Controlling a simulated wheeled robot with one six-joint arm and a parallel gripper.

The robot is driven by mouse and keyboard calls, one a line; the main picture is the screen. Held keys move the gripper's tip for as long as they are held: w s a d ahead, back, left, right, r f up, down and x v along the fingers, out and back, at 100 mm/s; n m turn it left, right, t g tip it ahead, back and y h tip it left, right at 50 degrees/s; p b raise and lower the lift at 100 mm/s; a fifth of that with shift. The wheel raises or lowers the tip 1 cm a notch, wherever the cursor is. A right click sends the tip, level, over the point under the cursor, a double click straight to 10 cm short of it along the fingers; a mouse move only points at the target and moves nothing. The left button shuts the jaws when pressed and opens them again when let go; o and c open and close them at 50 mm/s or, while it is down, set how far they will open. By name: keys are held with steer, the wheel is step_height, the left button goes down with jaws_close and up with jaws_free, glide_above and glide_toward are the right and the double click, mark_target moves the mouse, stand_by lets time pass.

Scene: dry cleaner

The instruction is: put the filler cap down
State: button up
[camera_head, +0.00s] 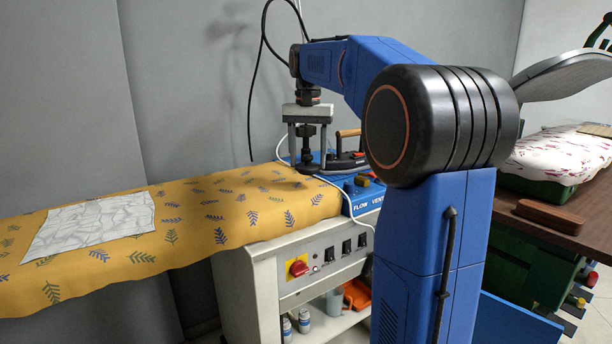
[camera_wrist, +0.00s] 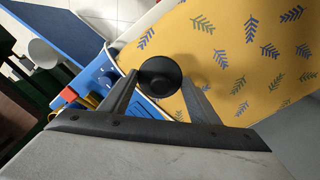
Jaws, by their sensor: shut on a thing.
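The black filler cap (camera_head: 308,134) is between the two fingers of my gripper (camera_head: 308,150), which is shut on it. In the wrist view the cap (camera_wrist: 160,76) shows as a dark round disc between the fingertips of my gripper (camera_wrist: 160,90). My gripper points down at the right end of the yellow board, by the blue unit (camera_head: 362,196) marked "FLOW VE…". The cap's lower end is close to the blue unit and the board edge. I cannot tell whether it touches anything below.
An iron (camera_head: 346,158) with a wooden handle stands just right of my gripper. A grey cloth (camera_head: 90,224) lies on the yellow patterned board (camera_head: 235,213), with bare cover between it and my gripper. A white cord (camera_head: 330,181) runs over the board's right end.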

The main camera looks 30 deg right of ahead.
mark_target(309, 165)
steer(key=shift+d+f, duration=0.1)
steer(key=shift+f, duration=2.2)
steer(key=shift+f, duration=0.15)
steer(key=o, duration=1)
steer(key=shift+o, duration=0.2)
step_height(309, 165, up, 12)
steer(key=shift+r, duration=0.15)
